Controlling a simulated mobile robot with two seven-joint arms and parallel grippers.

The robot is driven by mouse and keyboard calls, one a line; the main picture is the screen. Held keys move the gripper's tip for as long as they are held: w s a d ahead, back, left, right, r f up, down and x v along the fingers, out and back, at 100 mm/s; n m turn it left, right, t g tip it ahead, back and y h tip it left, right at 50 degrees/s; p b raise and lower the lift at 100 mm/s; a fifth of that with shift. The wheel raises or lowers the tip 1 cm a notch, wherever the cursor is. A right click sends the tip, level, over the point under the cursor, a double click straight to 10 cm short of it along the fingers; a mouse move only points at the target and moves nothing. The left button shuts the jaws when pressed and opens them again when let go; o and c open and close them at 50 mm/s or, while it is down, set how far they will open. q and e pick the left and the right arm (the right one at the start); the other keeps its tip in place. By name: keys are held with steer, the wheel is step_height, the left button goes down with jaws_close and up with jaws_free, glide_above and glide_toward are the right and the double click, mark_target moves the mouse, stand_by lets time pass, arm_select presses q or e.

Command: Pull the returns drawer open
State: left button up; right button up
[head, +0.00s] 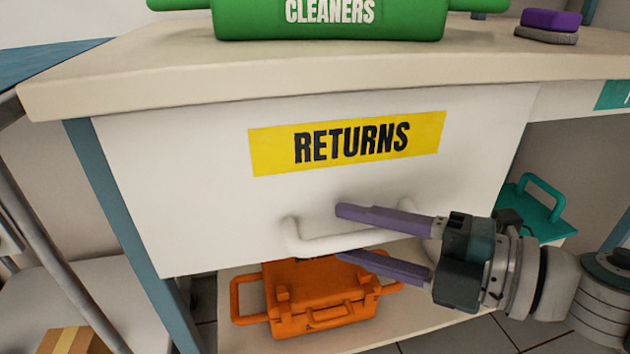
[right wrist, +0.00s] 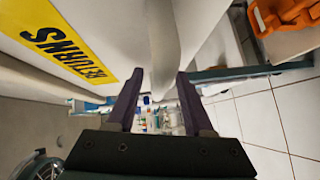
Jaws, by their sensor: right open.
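The returns drawer (head: 200,190) has a white front under the countertop edge, with no open gap showing above it. Its yellow label (head: 346,143) reads RETURNS, and the label also shows in the right wrist view (right wrist: 65,40). A white bar handle (head: 335,241) sits low on the front. My right gripper (head: 340,232) comes in from the right with its purple fingers apart, one above and one below the bar. In the right wrist view the handle (right wrist: 163,45) runs between the open fingertips (right wrist: 160,75). Contact cannot be told. My left gripper is not in view.
An orange case (head: 315,295) stands on the shelf below the drawer, close under my lower finger. A teal case (head: 535,212) is at the right. A green CLEANERS container (head: 330,28) and purple-grey sponges (head: 548,24) are on the countertop (head: 150,70). A cardboard box (head: 72,341) is lower left.

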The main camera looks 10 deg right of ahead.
jaws_close()
stand_by(1.4)
